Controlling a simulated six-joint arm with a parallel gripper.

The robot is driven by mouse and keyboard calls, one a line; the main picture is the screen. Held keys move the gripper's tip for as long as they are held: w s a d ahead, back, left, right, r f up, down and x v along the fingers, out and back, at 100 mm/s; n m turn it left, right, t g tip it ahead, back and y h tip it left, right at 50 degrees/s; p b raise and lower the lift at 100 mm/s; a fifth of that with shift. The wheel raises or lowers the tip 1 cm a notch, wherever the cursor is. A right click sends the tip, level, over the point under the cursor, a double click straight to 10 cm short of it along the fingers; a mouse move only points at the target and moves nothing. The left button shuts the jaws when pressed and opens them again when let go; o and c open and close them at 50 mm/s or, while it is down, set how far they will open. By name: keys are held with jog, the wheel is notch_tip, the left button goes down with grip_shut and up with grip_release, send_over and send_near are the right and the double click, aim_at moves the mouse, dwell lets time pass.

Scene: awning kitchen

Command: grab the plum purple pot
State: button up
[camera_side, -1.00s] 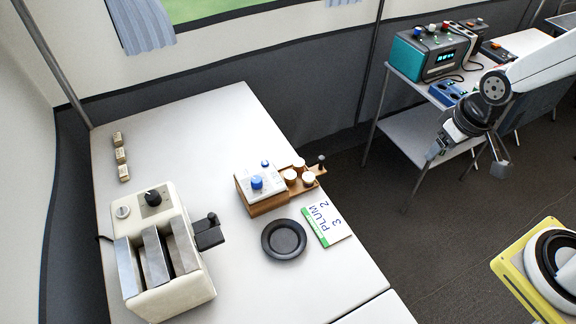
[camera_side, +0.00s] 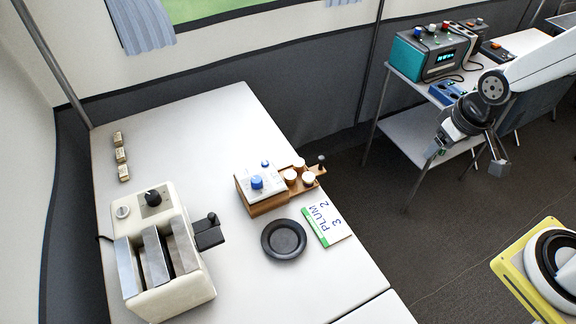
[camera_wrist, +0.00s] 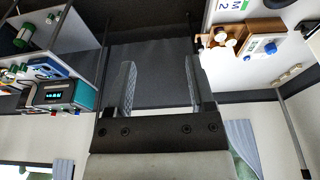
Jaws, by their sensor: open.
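No pot that I can make out as plum purple shows in either view. My gripper (camera_side: 468,157) is open and empty, off the table to the right, well apart from the pots. Its two fingers (camera_wrist: 161,80) stand wide apart in the wrist view.
A wooden box with blue knobs (camera_side: 257,191) adjoins the rack. A black dish (camera_side: 284,240) lies in front of it. A cream toaster-like machine (camera_side: 165,255) stands at left, and small blocks (camera_side: 121,156) lie behind. A side table (camera_side: 410,130) carries a teal device (camera_side: 428,58).

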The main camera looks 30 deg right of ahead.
jog(key=w+f+n+t+y, duration=0.1)
jog(key=w+f+n+t, duration=0.25)
jog(key=w, duration=0.65)
jog(key=w+f+n+t+y, duration=0.15)
jog(key=w+f, duration=0.25)
jog(key=w, duration=0.5)
jog(key=n+g+y, duration=0.2)
jog(key=n+y, duration=0.4)
jog(key=y, duration=0.3)
send_near(313, 176)
jog(key=w+a, duration=0.1)
jog(key=w, duration=0.1)
jog(key=shift+s+a+f+n+y, duration=0.45)
jog(key=shift+a+f, duration=0.1)
jog(key=shift+f, duration=0.2)
jog(key=shift+x, duration=1.3)
jog(key=shift+f, duration=0.1)
